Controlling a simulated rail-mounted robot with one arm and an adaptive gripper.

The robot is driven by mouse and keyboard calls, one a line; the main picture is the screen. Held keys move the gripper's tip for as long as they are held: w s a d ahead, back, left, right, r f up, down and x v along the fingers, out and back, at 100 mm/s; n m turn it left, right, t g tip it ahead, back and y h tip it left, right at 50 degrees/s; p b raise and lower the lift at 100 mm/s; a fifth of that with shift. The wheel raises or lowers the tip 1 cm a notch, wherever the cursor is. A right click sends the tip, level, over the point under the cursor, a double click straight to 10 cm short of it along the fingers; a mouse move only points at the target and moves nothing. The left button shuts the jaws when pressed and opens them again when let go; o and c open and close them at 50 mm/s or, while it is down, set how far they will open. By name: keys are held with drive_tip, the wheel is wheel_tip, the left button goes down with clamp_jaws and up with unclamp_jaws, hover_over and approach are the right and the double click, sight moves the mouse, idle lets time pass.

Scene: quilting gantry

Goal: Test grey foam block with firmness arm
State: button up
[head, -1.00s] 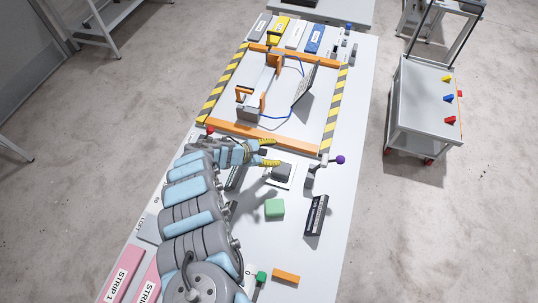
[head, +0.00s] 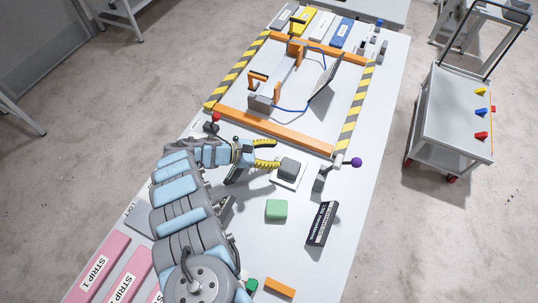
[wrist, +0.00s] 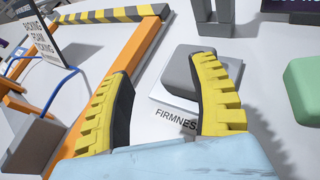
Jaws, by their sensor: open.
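The grey foam block (head: 289,167) sits on a small white pad (head: 279,180) on the table. In the wrist view the block (wrist: 184,66) rests on the pad (wrist: 168,101), whose partly covered label begins "FIRMNES". My gripper (head: 279,153) is open and empty, with yellow ribbed fingers, just left of the block in the head view. In the wrist view my right finger overlaps the block's near side; I cannot tell whether they touch. A grey lever post (head: 320,178) with a purple knob (head: 356,162) stands right of the block; it may be the firmness arm.
An orange frame bar (head: 275,131) runs behind my gripper. A green block (head: 276,210), a dark labelled box (head: 321,223) and an orange bar (head: 279,287) lie nearer. Pink strips (head: 97,260) lie at lower left.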

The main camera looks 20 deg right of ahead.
drive_tip(key=shift+v, duration=2.25)
